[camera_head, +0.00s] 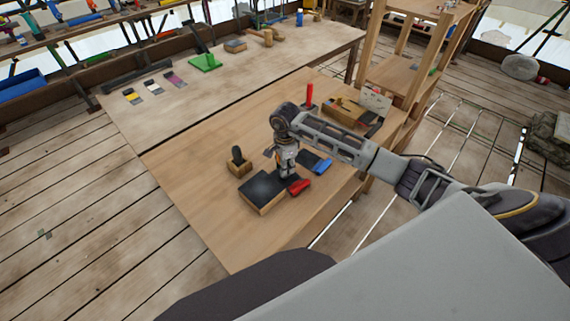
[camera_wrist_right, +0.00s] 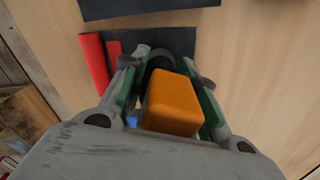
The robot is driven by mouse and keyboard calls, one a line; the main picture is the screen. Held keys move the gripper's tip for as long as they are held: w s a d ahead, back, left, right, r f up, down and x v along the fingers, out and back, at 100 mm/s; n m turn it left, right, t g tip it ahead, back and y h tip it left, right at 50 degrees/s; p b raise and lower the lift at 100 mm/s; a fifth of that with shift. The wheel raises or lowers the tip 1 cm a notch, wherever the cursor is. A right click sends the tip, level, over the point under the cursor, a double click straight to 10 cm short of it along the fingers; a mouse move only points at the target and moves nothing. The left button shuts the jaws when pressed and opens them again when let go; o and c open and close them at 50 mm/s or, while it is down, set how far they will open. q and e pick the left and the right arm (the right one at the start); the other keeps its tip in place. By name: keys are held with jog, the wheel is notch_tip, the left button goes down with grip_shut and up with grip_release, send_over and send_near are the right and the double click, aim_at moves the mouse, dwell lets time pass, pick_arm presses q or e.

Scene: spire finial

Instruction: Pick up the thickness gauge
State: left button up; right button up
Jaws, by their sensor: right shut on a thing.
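My right gripper (camera_head: 287,170) points down over the wooden bench, beside a black-topped block. In the right wrist view its fingers (camera_wrist_right: 168,90) are shut on an orange block-shaped piece with a dark rounded end, which I take to be the thickness gauge (camera_wrist_right: 173,103). My left gripper is not in view.
The black-topped block (camera_head: 262,193), a red piece (camera_head: 300,187) and a blue-and-black piece (camera_head: 318,163) lie close around the gripper. A small wooden holder (camera_head: 238,163) stands to the left. A wooden box (camera_head: 346,110) is behind. The bench's front left is clear.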

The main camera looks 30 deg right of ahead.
grip_shut()
jog(key=shift+r, duration=0.1)
jog(key=shift+r+b, duration=0.85)
jog(key=shift+r, duration=4.1)
